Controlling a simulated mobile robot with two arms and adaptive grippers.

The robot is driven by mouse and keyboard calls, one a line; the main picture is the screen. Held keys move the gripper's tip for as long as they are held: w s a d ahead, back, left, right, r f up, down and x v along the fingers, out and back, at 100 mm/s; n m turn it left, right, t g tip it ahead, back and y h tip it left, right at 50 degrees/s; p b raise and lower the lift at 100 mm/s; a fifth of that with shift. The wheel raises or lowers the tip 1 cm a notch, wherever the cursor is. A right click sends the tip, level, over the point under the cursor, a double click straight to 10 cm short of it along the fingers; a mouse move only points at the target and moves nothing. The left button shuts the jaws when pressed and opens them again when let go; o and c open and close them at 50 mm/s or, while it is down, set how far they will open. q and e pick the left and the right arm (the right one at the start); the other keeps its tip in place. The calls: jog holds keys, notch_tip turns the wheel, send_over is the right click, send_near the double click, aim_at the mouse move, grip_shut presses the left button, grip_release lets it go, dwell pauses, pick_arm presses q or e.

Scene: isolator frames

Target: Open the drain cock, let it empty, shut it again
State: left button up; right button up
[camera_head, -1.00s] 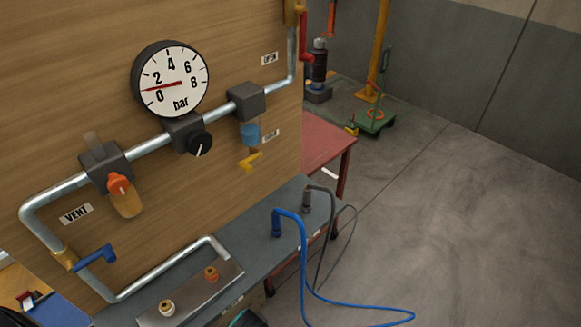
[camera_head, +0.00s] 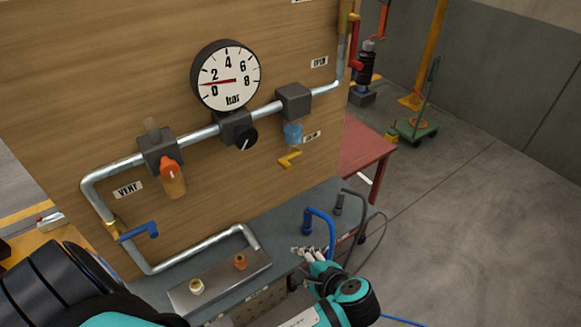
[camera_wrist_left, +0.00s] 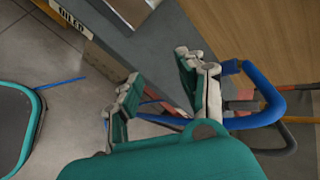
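A small yellow lever (camera_head: 289,159) hangs under a blue bowl (camera_head: 293,133), below a dark block on the pipe at the board's right side. It looks like the drain cock; the small label (camera_head: 312,137) beside it is too small to read. The round gauge (camera_head: 226,76) has its red needle between 0 and 2 bar. My left gripper (camera_head: 312,253) is low over the bench, below the yellow lever and apart from it. In the left wrist view my left gripper (camera_wrist_left: 160,88) has its fingers spread with nothing held. My right gripper is not in view.
A blue hose (camera_head: 320,215) and a grey hose rise from the bench (camera_head: 285,218) close to my left gripper; the blue one also shows in the left wrist view (camera_wrist_left: 270,93). An orange-capped bowl (camera_head: 172,180), a blue lever (camera_head: 139,232) and a red table (camera_head: 364,150) are nearby.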

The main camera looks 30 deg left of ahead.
pick_arm(q)
jog(key=w+d+r+m+t+y, duration=0.15)
jog(key=w+r+y, duration=0.25)
jog(key=r, duration=0.5)
jog(key=y, duration=0.3)
send_near(291, 170)
jog(key=shift+t, duration=0.45)
jog(key=p+x, duration=0.6)
jog(key=x, duration=0.3)
jog(key=shift+s+a, duration=0.1)
jog(key=shift+a, duration=0.15)
jog(key=shift+w+a+f+p, duration=0.15)
jog(key=shift+w+a+p, duration=0.15)
jog(key=shift+a, duration=0.25)
jog(key=shift+s, duration=0.1)
grip_shut()
